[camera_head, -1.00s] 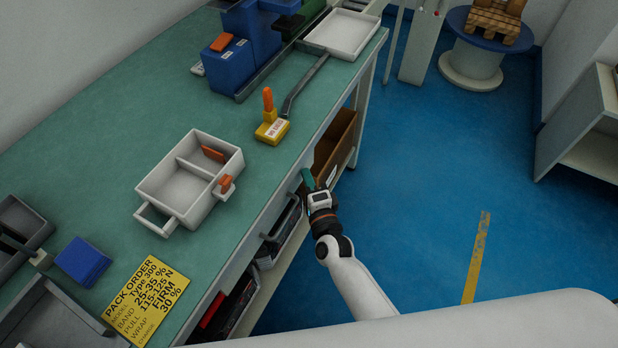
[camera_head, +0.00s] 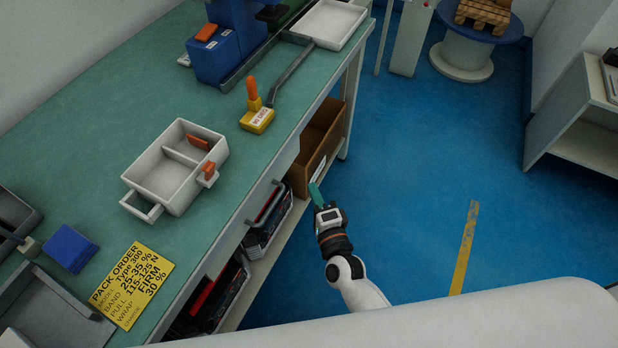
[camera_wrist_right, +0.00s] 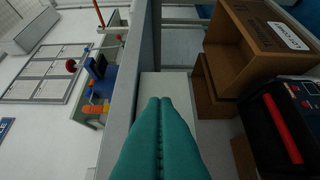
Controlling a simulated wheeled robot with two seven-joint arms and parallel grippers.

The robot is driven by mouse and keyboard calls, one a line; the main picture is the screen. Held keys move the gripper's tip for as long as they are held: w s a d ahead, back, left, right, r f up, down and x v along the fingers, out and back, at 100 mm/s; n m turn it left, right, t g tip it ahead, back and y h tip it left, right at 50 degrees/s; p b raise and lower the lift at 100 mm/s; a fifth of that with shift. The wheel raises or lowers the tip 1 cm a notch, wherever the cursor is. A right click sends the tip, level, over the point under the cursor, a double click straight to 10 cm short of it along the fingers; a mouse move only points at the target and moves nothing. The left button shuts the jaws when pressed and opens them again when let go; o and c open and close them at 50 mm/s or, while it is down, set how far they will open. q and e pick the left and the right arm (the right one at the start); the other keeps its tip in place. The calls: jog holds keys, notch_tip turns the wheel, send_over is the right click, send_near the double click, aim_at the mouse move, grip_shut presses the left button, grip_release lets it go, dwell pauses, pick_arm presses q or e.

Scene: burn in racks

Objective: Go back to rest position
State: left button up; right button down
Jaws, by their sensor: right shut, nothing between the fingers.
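My right gripper (camera_head: 315,192) is off the bench's front edge, over the blue floor, near the open cardboard box on the lower shelf. Its teal fingers are together and empty; they also fill the lower middle of the right wrist view (camera_wrist_right: 160,110). The right arm comes up from the bottom of the head view. My left gripper is not in view.
The green bench (camera_head: 95,150) carries a white divided tray (camera_head: 165,182), a yellow block with an orange handle (camera_head: 257,119) and a yellow pack order card (camera_head: 130,285). A cardboard box (camera_head: 316,150) stands on the lower shelf.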

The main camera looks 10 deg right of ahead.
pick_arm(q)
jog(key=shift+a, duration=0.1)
pick_arm(e)
jog(key=s, duration=0.3)
jog(key=shift+s+d, duration=0.35)
jog(key=shift+d, duration=0.05)
